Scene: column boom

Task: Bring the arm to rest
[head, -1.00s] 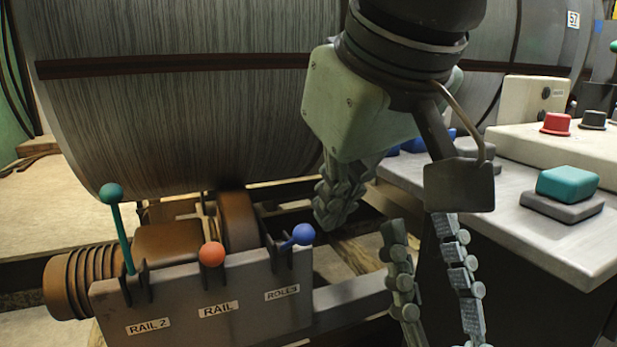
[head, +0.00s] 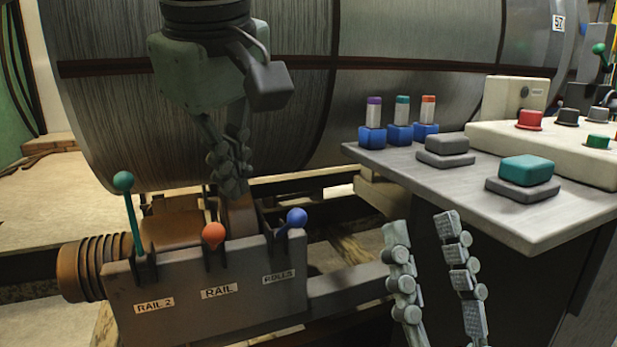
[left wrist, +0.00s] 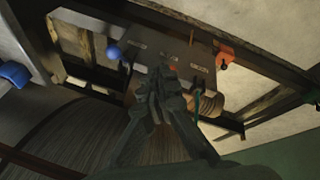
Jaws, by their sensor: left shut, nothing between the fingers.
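My left gripper (head: 230,186) hangs from the upper left of the head view, in front of the big grey drum. Its fingers are together with nothing between them, above and apart from the lever box (head: 215,310). In the left wrist view its fingertips (left wrist: 163,76) meet near the middle. My right gripper (head: 421,222) shows at the bottom of the head view, fingers apart and empty, in front of the console. The box carries a teal-knobbed lever (head: 123,181), an orange-knobbed lever (head: 213,234) and a blue-knobbed lever (head: 297,217). The labels read RAIL 2, RAIL and what looks like ROLES.
The grey drum (head: 300,120) fills the back. The console (head: 410,180) at right carries small blue-based blocks with coloured tops, a grey pad (head: 447,145), a teal button (head: 526,170) and a red button (head: 529,119). Open space lies between the lever box and console.

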